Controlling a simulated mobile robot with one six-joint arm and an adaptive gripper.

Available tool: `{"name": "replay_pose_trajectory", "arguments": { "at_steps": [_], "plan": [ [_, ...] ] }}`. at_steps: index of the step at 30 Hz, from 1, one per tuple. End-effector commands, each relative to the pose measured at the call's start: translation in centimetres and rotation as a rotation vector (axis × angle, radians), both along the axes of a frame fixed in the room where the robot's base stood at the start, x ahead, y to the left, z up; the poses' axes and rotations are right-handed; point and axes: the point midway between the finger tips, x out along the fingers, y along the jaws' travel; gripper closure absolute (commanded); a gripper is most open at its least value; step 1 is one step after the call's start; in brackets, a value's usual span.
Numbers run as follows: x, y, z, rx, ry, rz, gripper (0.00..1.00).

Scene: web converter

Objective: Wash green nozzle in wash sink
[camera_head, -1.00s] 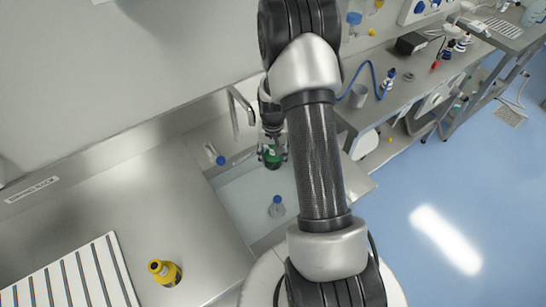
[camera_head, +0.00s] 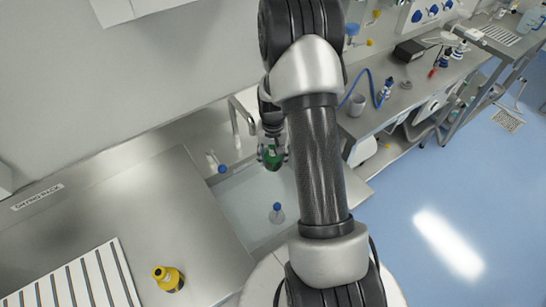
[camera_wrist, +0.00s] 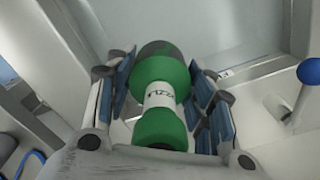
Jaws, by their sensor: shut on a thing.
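The green nozzle (camera_wrist: 160,100), green with a white labelled band, is held between the blue-padded fingers of my gripper (camera_wrist: 161,92) in the wrist view. In the head view my gripper (camera_head: 271,158) is shut on the green nozzle (camera_head: 271,155) and hangs over the far part of the wash sink (camera_head: 238,195). The tap (camera_head: 240,112) stands at the sink's back edge, just left of my gripper. I cannot tell whether the nozzle touches the water.
A cup (camera_head: 357,105) and blue hose (camera_head: 378,92) are on the right bench.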

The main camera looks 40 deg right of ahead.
Motion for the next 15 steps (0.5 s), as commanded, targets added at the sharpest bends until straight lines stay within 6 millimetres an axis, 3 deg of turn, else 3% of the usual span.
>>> {"name": "replay_pose_trajectory", "arguments": {
  "at_steps": [15],
  "plan": [
    [0.0,0.0,-4.8,0.000,0.000,0.000,0.77]
  ]
}}
